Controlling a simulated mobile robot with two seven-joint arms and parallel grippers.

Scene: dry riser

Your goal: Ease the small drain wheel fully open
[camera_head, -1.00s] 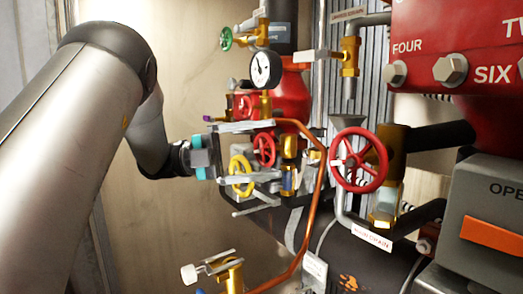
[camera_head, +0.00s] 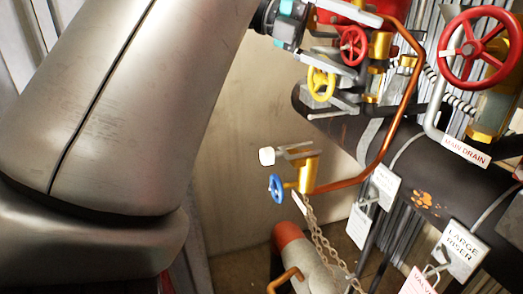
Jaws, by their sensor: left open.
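A small blue wheel (camera_head: 277,188) sits on a low brass valve (camera_head: 307,175) at the end of the copper pipe, low centre. A small yellow wheel (camera_head: 321,84) and a small red wheel (camera_head: 353,46) are above it. I cannot read a label naming any of these as the small drain. A larger red wheel (camera_head: 472,47) is at upper right, above a "MAIN DRAIN" tag. My left gripper (camera_head: 305,42) is open at the top, beside the small red and yellow wheels and well above the blue one. Its fingertips are hard to separate from the fittings. My right gripper is out of view.
The copper pipe (camera_head: 405,100) runs down to the low valve. A dark horizontal pipe (camera_head: 400,178) carries hanging tags. A chain (camera_head: 320,235) hangs below the low valve, beside a red-topped cylinder (camera_head: 288,235). Bare wall lies left of the blue wheel.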

